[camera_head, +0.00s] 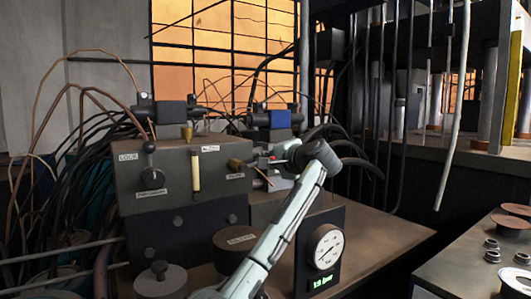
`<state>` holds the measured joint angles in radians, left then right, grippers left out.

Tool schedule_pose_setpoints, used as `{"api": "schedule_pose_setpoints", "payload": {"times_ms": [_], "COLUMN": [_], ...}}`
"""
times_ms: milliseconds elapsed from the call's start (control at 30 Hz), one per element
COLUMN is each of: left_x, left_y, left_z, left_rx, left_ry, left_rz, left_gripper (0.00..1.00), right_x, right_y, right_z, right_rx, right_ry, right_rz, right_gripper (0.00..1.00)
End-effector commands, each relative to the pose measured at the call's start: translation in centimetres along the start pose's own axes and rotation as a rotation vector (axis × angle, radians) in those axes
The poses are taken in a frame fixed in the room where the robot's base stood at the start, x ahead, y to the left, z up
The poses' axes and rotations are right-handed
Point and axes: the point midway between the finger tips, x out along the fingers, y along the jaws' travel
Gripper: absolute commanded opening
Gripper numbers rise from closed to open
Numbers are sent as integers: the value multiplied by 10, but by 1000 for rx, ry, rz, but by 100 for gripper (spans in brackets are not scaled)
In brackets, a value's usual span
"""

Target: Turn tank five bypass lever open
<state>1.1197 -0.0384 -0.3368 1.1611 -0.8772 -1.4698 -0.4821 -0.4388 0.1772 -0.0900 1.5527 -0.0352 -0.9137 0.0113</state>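A grey control box (180,170) stands on the bench at left centre. A pale yellow upright lever (196,172) is on its front, under a small white label. A black-knobbed lever (149,147) is at its left, near a "LOCK" label. The labels are too small to tell which is tank five's bypass lever. My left arm rises from the bottom, left of centre, and bends at the box's right side. My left gripper (274,160) seems to be there, mostly hidden; its fingers are unclear. My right gripper is out of view.
A pressure gauge (327,247) with a green readout of about 1.9 bar stands right of my arm. Round lidded pots (160,279) stand in front of the box. Cables crowd the left and back. Discs and nuts (491,250) lie on the right bench.

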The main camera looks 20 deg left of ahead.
Motion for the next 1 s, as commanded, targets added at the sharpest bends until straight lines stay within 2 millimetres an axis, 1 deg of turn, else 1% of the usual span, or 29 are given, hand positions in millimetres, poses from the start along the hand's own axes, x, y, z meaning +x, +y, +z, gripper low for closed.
{"api": "schedule_pose_setpoints", "payload": {"times_ms": [33,200,400,967,1000], "left_x": [-3,-2,-1,0,0], "left_y": [-3,5,10,14,14], "left_z": [-5,-5,-4,-4,-4], "left_rx": [31,128,197,228,228], "left_ry": [10,-9,-22,-27,-27], "left_rz": [-10,-9,-9,-6,-6], "left_gripper": [0,0,0,0,7], "right_x": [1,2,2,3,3], "right_y": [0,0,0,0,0], "right_z": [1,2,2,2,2], "right_rx": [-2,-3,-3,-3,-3], "right_ry": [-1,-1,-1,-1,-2], "right_rz": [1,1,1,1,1], "right_gripper": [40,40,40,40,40]}}
